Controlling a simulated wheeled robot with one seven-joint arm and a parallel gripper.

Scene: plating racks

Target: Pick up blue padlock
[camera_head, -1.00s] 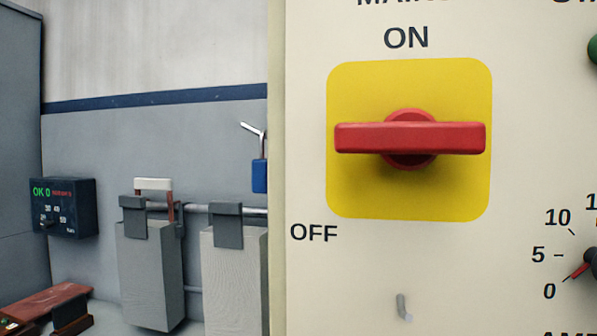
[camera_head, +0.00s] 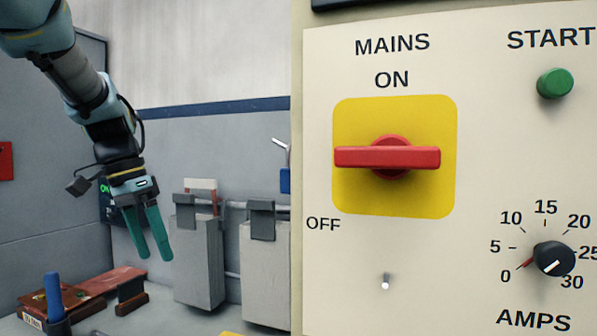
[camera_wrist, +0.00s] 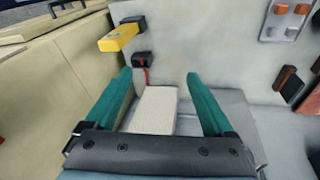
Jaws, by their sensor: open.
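A blue padlock (camera_head: 285,180) shows only as a sliver in the head view, below a pale hook (camera_head: 281,148) on the back wall. The cream control panel's left edge hides the rest of it. My gripper (camera_head: 155,256) hangs pointing down at the left of the head view, well to the left of the padlock and lower. Its two green fingers are apart and empty. The wrist view shows the open fingers (camera_wrist: 157,77) over a pale block (camera_wrist: 154,110). I cannot make out the blue padlock in the wrist view.
The control panel (camera_head: 400,245) with a red switch (camera_head: 388,157) set across a yellow plate fills the right. Grey blocks (camera_head: 199,262) hang from a rail along the wall. A blue-handled item (camera_head: 53,296) stands at lower left. The wrist view shows a yellow object (camera_wrist: 118,39).

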